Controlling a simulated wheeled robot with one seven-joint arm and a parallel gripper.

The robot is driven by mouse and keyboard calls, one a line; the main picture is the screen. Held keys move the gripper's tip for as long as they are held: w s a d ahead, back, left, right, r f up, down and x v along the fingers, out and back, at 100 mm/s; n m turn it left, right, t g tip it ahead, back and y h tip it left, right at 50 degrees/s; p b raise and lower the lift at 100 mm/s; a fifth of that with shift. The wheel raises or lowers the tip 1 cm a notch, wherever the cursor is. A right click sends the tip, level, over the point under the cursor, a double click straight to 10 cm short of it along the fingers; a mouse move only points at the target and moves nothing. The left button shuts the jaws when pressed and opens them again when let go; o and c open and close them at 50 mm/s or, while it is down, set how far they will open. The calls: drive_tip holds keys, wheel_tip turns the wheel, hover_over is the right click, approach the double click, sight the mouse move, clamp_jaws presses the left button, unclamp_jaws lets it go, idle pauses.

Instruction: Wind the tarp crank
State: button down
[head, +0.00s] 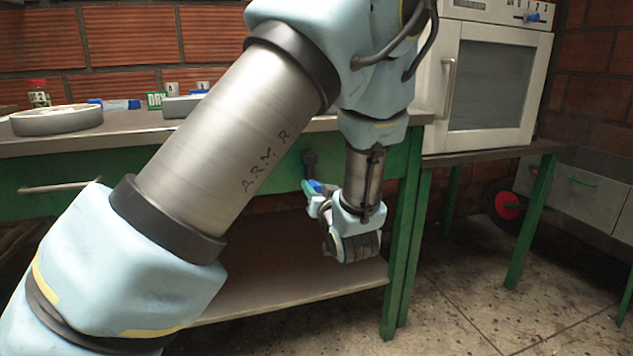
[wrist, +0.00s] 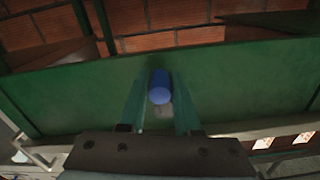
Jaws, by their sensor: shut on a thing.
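My gripper (head: 312,188) is at the front of the green table, below its top edge. Its two green fingers (wrist: 161,88) are shut on a blue handle (wrist: 160,87), which lies between them with its rounded end showing. The handle shows only as a small blue patch in the head view (head: 316,186). A dark crank arm or bracket (head: 309,160) is on the green table front just above my gripper. The fingers and wrist hide most of the crank. I cannot identify the tarp in either view.
The green table (head: 90,168) has a lower shelf (head: 290,287) below my gripper and a long handle (head: 60,187) at left. A round tray (head: 57,120) stands on top. A white oven (head: 490,85) and a red-hubbed wheel (head: 508,206) are at right. Floor at right is clear.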

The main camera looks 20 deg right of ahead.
drive_tip(key=shift+a, duration=0.1)
drive_tip(key=c, duration=0.6)
unclamp_jaws()
drive_tip(key=s, duration=0.3)
drive_tip(key=s+a+p, duration=0.1)
drive_tip(key=s, duration=0.6)
drive_tip(key=shift+s+a, duration=0.15)
drive_tip(key=shift+s, duration=0.2)
